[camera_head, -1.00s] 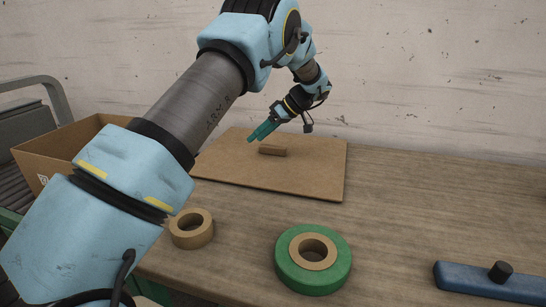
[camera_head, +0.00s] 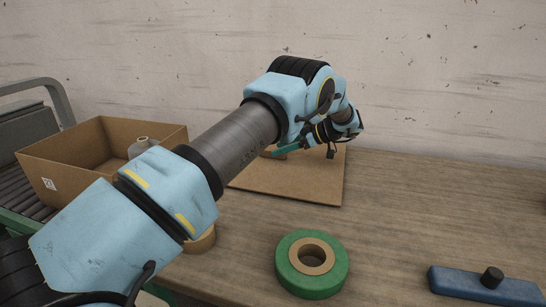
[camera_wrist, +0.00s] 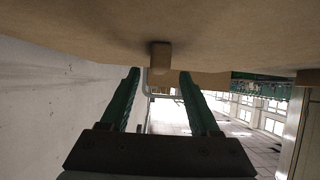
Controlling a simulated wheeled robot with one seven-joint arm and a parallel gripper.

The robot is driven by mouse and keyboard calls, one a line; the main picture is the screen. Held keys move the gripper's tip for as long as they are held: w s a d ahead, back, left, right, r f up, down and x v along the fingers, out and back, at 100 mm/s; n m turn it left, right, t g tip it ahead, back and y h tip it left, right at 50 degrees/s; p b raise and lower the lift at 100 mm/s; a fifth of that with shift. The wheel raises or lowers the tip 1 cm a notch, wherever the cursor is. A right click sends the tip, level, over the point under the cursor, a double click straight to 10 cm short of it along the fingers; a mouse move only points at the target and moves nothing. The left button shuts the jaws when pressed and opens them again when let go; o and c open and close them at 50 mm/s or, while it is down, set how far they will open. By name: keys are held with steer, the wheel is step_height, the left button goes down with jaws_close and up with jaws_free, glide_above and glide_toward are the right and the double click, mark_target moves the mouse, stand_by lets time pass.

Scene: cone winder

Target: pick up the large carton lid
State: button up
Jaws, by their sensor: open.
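The large carton lid (camera_head: 292,188) is a flat brown panel lying on the table, partly hidden behind my arm. Its small block handle (camera_head: 270,153) shows just left of my gripper. My gripper (camera_head: 286,149) is low over the lid, with teal fingers pointing left toward the handle. In the wrist view the lid (camera_wrist: 215,25) fills the top, and the handle (camera_wrist: 160,58) appears centred between the two open fingertips (camera_wrist: 160,76). I cannot tell whether the fingers reach past the handle. Nothing is gripped.
An open carton (camera_head: 75,172) with a grey cone (camera_head: 143,147) inside stands at the left. A green tape roll (camera_head: 290,263) lies in front, a brown roll (camera_head: 202,241) is half hidden by my arm, and a blue bar (camera_head: 465,284) lies front right.

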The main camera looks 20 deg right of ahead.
steer(key=p+x, duration=0.1)
steer(key=x, duration=0.2)
steer(key=shift+w+a+p, duration=0.1)
steer(key=shift+w+p, duration=0.1)
steer(key=shift+p, duration=0.15)
steer(key=shift+w+a+f, duration=0.1)
steer(key=shift+f, duration=0.2)
steer(key=shift+c, duration=0.3)
jaws_close()
